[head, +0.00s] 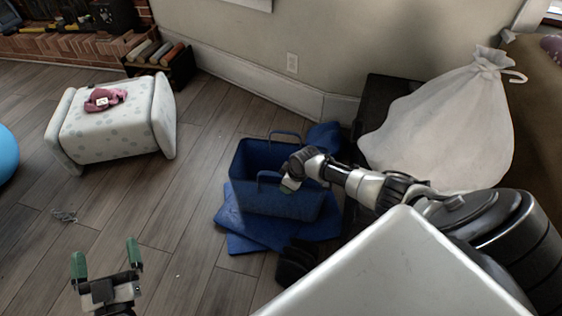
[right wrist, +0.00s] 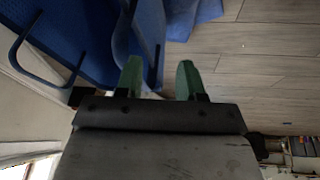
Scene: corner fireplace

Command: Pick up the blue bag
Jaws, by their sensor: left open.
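The blue bag (head: 276,200) is an open-topped, box-like bag with two upright loop handles, standing on the floor in the middle of the head view. My right gripper (head: 291,184) is over the bag at its near handle, small and partly hidden by its own wrist. In the right wrist view, my right gripper's green fingertips (right wrist: 158,78) are apart, with blue material of the bag (right wrist: 93,28) beside and beyond them. A bag handle loops at the left of that view. My left gripper (head: 106,257) is open and empty above the floor at the lower left.
Flat blue pieces (head: 250,243) lie under and beside the bag. A white sack (head: 440,125) sits on a dark stand at the right. A patterned footstool (head: 115,125) bears a pink item. Bare wooden floor (head: 180,230) lies left of the bag.

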